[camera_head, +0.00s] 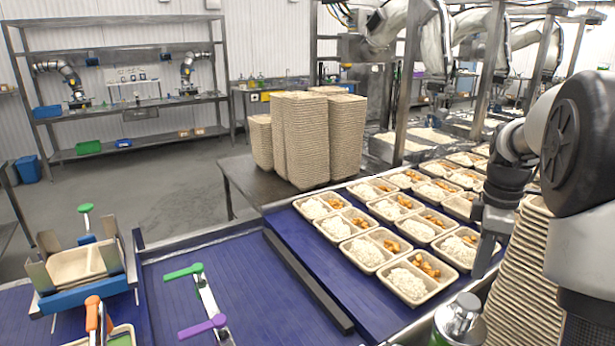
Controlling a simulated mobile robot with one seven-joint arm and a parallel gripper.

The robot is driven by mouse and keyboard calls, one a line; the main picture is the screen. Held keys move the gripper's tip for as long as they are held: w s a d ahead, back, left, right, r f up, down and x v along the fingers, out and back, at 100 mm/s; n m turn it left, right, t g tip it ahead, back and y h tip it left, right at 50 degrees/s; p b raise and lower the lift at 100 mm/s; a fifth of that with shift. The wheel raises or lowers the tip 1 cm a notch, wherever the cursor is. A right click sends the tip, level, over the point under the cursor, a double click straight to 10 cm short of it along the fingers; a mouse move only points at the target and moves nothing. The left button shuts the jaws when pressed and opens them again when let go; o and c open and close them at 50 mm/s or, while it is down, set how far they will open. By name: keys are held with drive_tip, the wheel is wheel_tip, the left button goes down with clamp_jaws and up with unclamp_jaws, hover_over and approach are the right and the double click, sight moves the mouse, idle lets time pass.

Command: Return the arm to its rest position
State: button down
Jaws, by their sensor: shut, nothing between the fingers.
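My arm (577,135) stands at the right side of the head view, with its dark elbow joint large in the foreground. My gripper (485,268) points down at the right, shut and empty. It shows in front of the filled trays and beside a tall stack of trays. Its height above the belt is hard to tell. The filled trays (411,303) stand in rows on the blue belt (310,262), with white rice in one compartment and orange-brown food in another.
A tray stack (518,290) stands close right of my gripper, partly hidden by my arm. A metal container (459,318) is below. Green (184,272) and purple (203,327) handled utensils lie on the left blue surface. An empty tray (78,265) sits in a holder at left.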

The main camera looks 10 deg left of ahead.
wheel_tip(320, 180, down, 3)
drive_tip(key=b, duration=0.2)
drive_tip(key=shift+r+b, duration=0.15)
drive_tip(key=shift+b, duration=0.2)
drive_tip(key=s+a+r+m+t, duration=0.3)
drive_tip(key=s+a+r+m, duration=0.5)
drive_tip(key=s, duration=0.4)
drive_tip(key=s+a+m+t, duration=0.1)
drive_tip(key=s+a+m, duration=0.1)
drive_tip(key=s, duration=0.3)
drive_tip(key=s+a+f+m+t, duration=0.1)
drive_tip(key=s+a+m, duration=0.2)
drive_tip(key=s, duration=0.3)
drive_tip(key=shift+a+f+m+t, duration=0.15)
drive_tip(key=shift+a+m+t, duration=0.15)
drive_tip(key=shift+a, duration=0.3)
drive_tip(key=shift+s+a, duration=0.1)
drive_tip(key=shift+a, duration=0.05)
